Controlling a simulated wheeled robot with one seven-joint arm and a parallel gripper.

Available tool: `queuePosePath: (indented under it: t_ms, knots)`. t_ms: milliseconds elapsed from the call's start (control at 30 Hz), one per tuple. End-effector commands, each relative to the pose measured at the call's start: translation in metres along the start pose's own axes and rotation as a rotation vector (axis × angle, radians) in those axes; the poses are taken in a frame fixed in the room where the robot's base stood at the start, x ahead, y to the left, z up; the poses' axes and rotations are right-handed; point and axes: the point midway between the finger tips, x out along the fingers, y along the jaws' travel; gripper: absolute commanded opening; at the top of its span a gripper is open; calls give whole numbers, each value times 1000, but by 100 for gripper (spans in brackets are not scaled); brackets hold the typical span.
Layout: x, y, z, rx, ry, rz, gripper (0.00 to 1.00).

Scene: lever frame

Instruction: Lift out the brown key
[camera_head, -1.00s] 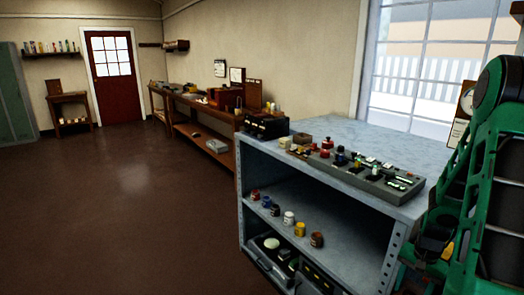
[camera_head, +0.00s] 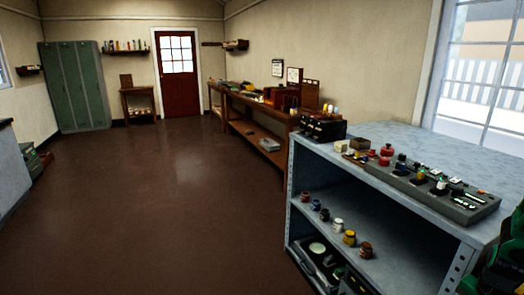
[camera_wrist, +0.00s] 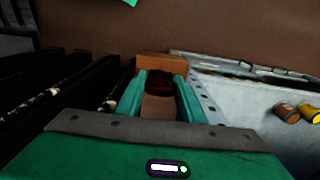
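A grey panel (camera_head: 437,192) lies along the front of the blue-grey bench top, with several small coloured knobs and pieces on it. I cannot make out a brown key among them. My gripper (camera_wrist: 160,75) shows in the wrist view as two teal fingers standing apart, beside the bench's shelf side. An orange-brown block (camera_wrist: 161,62) shows at the fingertips, with a dark rounded part below it between the fingers. Whether the fingers grip it is unclear. In the head view only a bit of my green arm shows at the lower right edge.
The blue-grey bench (camera_head: 390,135) has an open shelf with several small jars (camera_head: 338,224). A small brown box (camera_head: 361,143) and a black case (camera_head: 323,128) stand at the top's left end. A wooden workbench (camera_head: 245,104) runs along the wall. Open floor (camera_head: 160,200) lies left.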

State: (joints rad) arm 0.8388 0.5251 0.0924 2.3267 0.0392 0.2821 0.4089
Motion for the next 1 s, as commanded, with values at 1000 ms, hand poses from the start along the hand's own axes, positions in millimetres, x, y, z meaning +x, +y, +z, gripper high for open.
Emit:
queuePosePath:
  t_ms: [1000]
  knots:
    - [-31, 0, -1, 0, 1, 0, 14]
